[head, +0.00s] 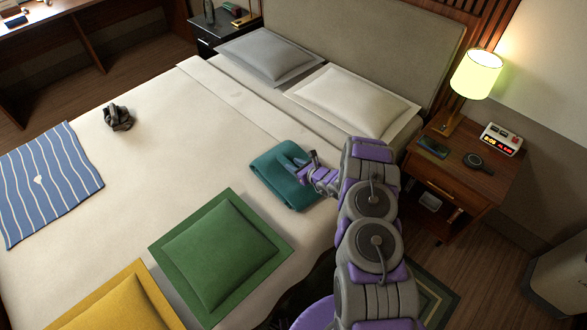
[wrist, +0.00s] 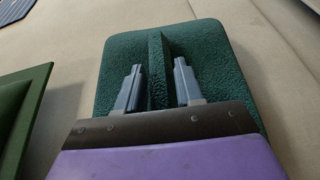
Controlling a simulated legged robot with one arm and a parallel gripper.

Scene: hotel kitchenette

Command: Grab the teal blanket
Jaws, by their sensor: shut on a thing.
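The teal blanket (head: 277,180) lies folded on the near right part of the bed, just below the white pillow. My gripper (head: 300,162) reaches onto it from the right. In the wrist view the blanket (wrist: 205,60) fills the middle, with a raised upright fold between the two fingers of my gripper (wrist: 159,75). My gripper is shut on this fold of the blanket. The blanket still appears to rest on the bed. Its near part is hidden behind my gripper's body in the wrist view.
The bed (head: 150,170) also holds a green cushion (head: 222,255), a yellow cushion (head: 120,305), a blue striped cloth (head: 48,180), a dark bag-like object (head: 118,117), a grey pillow (head: 268,55) and a white pillow (head: 355,98). A nightstand (head: 450,180) with a lit lamp (head: 476,73) stands right.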

